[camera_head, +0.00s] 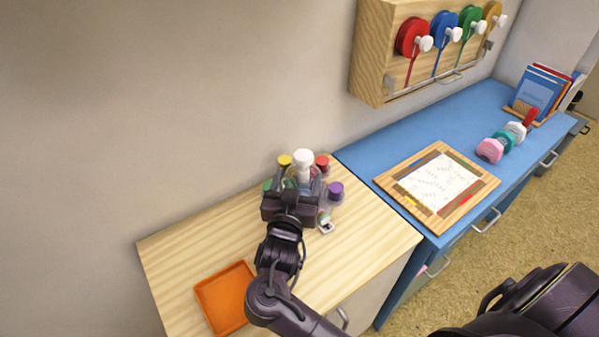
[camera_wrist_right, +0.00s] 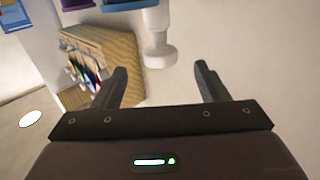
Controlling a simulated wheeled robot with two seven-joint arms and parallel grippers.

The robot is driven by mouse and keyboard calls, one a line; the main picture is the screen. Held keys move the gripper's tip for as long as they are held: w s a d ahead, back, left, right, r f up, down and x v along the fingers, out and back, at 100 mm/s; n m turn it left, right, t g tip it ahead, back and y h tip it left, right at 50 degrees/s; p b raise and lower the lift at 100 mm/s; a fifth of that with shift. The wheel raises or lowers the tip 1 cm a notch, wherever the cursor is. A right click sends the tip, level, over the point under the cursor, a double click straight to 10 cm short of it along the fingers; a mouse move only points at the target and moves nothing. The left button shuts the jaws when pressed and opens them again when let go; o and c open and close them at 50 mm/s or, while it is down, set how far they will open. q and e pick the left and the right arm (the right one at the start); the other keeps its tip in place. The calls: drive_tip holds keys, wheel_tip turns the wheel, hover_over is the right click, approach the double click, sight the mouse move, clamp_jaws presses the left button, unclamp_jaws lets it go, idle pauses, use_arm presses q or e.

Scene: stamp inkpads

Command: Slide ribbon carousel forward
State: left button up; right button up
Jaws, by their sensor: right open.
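The ribbon carousel stands on the wooden counter near the wall in the head view. It has a white knobbed post (camera_head: 303,158) in the middle and coloured pieces around it: yellow (camera_head: 285,160), red (camera_head: 322,162), purple (camera_head: 336,189) and a partly hidden green one. My right gripper (camera_head: 297,180) is open at the near side of the carousel and hides much of its base. In the right wrist view, the white post (camera_wrist_right: 158,40) stands between the lines of my open fingers (camera_wrist_right: 162,72), with nothing gripped. My left gripper is not in view.
An orange tray (camera_head: 226,298) lies at the front left of the counter. A small stamp-like item (camera_head: 326,226) sits near the carousel. A blue desk at right holds a framed wooden board (camera_head: 480,192). A spool rack (camera_head: 371,58) hangs above. The counter's right front is clear.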

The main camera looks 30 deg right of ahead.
sight(302, 165)
drive_tip(key=shift+s+a+r, duration=0.2)
drive_tip(key=shift+s+a, duration=0.05)
drive_tip(key=shift+s, duration=0.05)
drive_tip(key=shift+w+d, duration=0.1)
drive_tip(key=shift+w, duration=0.05)
drive_tip(key=p+x, duration=0.1)
drive_tip(key=x, duration=0.6)
drive_tip(key=shift+w+d+f, duration=0.1)
drive_tip(key=shift+w+d, duration=0.15)
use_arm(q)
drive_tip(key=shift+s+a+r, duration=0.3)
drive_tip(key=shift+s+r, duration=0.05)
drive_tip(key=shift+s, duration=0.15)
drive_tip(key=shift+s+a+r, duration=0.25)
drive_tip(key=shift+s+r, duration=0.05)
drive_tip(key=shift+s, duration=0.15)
use_arm(e)
clamp_jaws()
